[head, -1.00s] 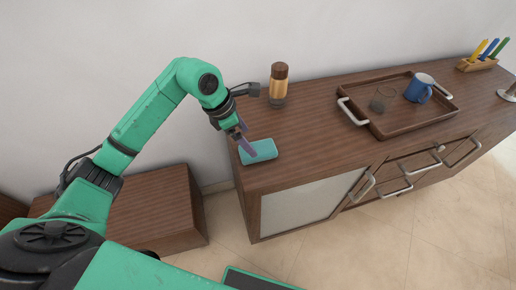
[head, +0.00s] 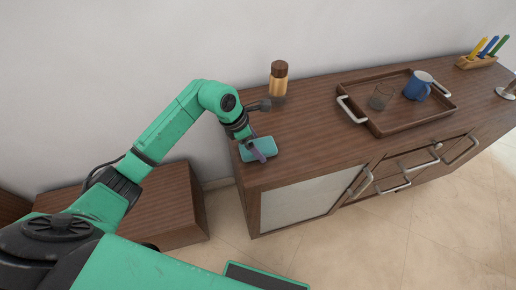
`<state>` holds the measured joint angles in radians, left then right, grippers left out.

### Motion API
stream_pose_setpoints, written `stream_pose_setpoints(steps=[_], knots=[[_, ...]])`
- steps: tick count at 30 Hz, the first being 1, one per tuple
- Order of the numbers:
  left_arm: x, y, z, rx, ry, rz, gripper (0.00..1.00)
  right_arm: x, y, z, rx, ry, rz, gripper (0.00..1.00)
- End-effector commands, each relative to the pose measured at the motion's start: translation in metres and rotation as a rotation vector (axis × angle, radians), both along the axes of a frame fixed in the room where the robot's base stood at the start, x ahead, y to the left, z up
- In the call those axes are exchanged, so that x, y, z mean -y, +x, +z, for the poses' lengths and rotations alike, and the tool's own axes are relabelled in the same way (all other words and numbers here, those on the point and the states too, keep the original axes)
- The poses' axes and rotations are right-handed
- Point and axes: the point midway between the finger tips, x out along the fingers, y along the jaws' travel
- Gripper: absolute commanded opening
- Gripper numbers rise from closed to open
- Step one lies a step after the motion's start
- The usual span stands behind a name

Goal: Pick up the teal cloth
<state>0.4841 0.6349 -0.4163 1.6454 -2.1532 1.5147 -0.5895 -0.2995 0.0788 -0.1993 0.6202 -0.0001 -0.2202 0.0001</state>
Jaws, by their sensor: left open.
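The teal cloth (head: 266,147) lies folded flat on the near left end of the brown wooden cabinet (head: 310,155). My left gripper (head: 256,152) is directly over the cloth, pointing down, with its purple fingers at the cloth. It is open, and I cannot tell whether the fingers touch the cloth. The gripper hides part of the cloth's middle. My right gripper is not in view.
A jar with a brown lid (head: 278,80) stands behind the cloth near the wall. A wooden tray (head: 400,126) holds a glass (head: 381,97) and a blue mug (head: 418,87). A pen holder (head: 477,62) is at the far right. A lower brown cabinet (head: 165,205) stands left.

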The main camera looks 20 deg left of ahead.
Motion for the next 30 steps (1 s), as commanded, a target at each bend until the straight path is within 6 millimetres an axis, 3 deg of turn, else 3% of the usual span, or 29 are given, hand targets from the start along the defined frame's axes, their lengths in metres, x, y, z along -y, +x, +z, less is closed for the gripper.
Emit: stream_pose_setpoints(steps=[11,12,17,18,25,30], knots=[[0.0,0.0,-0.002,0.0,0.0,0.0,1.0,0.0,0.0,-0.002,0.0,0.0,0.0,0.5],[0.0,0.0,-0.002,0.0,0.0,0.0,0.92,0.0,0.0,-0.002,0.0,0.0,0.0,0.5],[0.0,0.0,-0.002,0.0,0.0,0.0,0.31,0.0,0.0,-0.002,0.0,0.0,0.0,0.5],[0.0,0.0,-0.002,0.0,0.0,0.0,0.27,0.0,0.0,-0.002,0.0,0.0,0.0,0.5],[0.0,0.0,0.0,0.0,0.0,0.0,0.26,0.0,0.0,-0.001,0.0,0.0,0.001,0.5],[0.0,0.001,0.012,0.005,0.001,0.0,0.26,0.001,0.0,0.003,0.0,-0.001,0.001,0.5]])
